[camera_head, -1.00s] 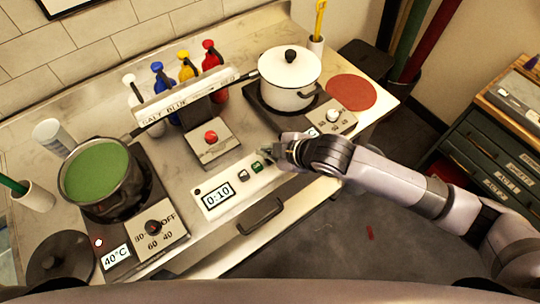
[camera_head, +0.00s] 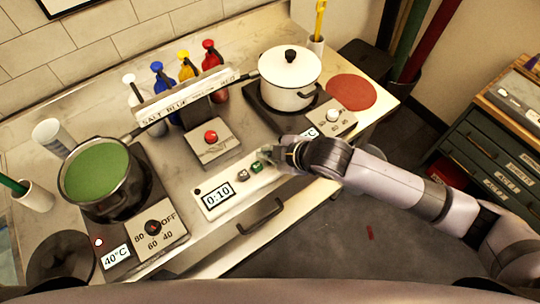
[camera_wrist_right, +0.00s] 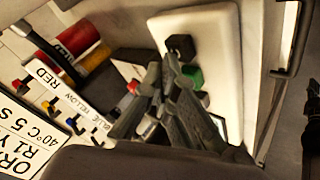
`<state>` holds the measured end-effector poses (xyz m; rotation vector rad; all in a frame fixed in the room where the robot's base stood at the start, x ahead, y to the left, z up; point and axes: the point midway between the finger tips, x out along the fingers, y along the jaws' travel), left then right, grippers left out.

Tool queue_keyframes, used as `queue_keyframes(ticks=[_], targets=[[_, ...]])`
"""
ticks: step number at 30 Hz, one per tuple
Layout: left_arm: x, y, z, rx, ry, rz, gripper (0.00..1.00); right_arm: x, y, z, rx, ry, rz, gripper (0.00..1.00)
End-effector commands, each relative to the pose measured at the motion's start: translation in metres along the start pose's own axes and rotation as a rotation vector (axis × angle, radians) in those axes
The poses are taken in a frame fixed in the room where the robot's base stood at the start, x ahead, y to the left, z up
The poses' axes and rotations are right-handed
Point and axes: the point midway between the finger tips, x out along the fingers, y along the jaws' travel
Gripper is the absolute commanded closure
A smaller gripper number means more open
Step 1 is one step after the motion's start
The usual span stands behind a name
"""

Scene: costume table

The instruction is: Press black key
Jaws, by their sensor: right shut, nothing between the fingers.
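The timer panel (camera_head: 215,212) is a pale box with a 0:10 display on the near side of the counter. It carries a grey key (camera_head: 242,175) and a green key (camera_head: 257,167). The black key (camera_wrist_right: 180,46) shows in the right wrist view at the panel's end, beyond the green key. In the head view it is mostly hidden by my right gripper (camera_head: 274,155). That gripper is shut and empty, with its fingertips (camera_wrist_right: 163,62) close beside the black key. I cannot tell whether they touch it. My left gripper is not in view.
A pot of green liquid (camera_head: 97,175) stands on the left burner, its handle reaching across the counter. A lidded white pot (camera_head: 290,75) stands at the right. A red-button box (camera_head: 212,150) and several coloured bottles stand behind the panel. A drawer handle (camera_head: 260,217) sits in front.

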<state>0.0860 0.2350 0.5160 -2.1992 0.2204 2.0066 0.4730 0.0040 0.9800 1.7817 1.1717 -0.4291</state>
Motion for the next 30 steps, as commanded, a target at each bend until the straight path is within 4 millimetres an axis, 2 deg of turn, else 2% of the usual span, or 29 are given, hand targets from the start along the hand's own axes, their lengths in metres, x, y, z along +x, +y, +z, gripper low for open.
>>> queue_keyframes(ticks=[18,30], targets=[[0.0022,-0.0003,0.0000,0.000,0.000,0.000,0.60,0.0057,-0.0044,0.0043,0.000,-0.001,-0.001,1.00],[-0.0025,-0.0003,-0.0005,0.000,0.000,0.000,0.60,0.0026,-0.0023,0.0022,0.000,-0.001,-0.001,1.00]])
